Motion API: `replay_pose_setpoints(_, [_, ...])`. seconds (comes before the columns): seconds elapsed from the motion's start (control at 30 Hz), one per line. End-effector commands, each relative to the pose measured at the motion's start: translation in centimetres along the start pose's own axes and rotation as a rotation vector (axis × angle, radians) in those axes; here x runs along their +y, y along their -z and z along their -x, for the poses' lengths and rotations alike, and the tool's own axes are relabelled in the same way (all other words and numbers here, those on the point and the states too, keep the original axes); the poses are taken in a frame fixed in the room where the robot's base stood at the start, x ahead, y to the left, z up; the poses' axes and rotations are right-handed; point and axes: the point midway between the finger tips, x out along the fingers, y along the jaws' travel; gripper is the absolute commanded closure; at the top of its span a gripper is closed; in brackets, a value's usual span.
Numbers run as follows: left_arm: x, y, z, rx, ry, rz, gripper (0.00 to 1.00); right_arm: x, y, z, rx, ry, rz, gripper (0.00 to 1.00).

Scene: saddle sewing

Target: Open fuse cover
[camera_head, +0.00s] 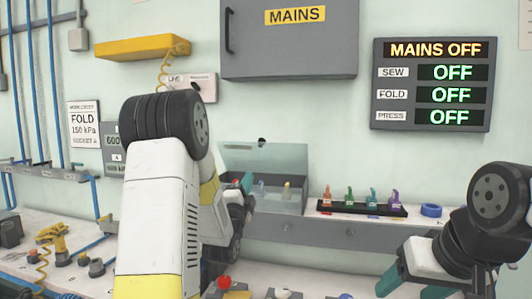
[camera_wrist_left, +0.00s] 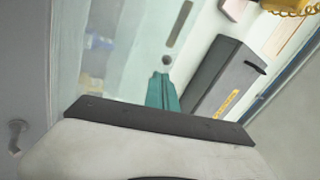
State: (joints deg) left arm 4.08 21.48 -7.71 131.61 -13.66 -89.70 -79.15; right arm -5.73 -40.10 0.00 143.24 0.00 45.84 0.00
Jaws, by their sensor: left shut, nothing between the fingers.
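The fuse box (camera_head: 300,207) is a grey tray on the bench below the mains cabinet, with a few coloured fuses inside. Its translucent fuse cover (camera_head: 290,160) stands raised at the back against the wall, with a dark knob at its top edge. In the left wrist view the clear cover (camera_wrist_left: 125,60) fills the left part. My left gripper (camera_head: 246,190) is shut and empty at the box's left end; whether it touches the cover is unclear. Its teal fingers show in the wrist view (camera_wrist_left: 164,92). My right gripper (camera_head: 412,287) is open at the lower right, away from the box.
A black rack (camera_head: 362,208) of several coloured fuses and a blue ring (camera_head: 431,210) sit right of the box. The mains cabinet (camera_head: 290,45) hangs above. The status panel (camera_head: 432,85) reads MAINS OFF. Coloured buttons line the bench's front.

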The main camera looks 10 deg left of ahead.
Motion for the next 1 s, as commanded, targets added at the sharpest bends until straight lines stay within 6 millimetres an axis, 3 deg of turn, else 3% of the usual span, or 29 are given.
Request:
replay_pose_setpoints(0.27, [0.2,-0.5,1.5,0.033,0.175,-0.17,1.0,0.0,0.0,0.0,0.0,0.0,0.0,0.36])
replay_pose_setpoints(0.43, [-0.1,-0.4,1.0,0.035,0.198,-0.187,1.0,0.0,0.0,0.0,0.0,0.0,0.0,0.36])
replay_pose_setpoints(0.57, [-0.6,-0.3,-0.8,0.036,0.2,-0.186,1.0,0.0,0.0,0.0,0.0,0.0,0.0,0.36])
replay_pose_setpoints(1.0, [-2.2,0.2,-9.6,0.035,0.197,-0.185,1.0,0.0,0.0,0.0,0.0,0.0,0.0,0.36])
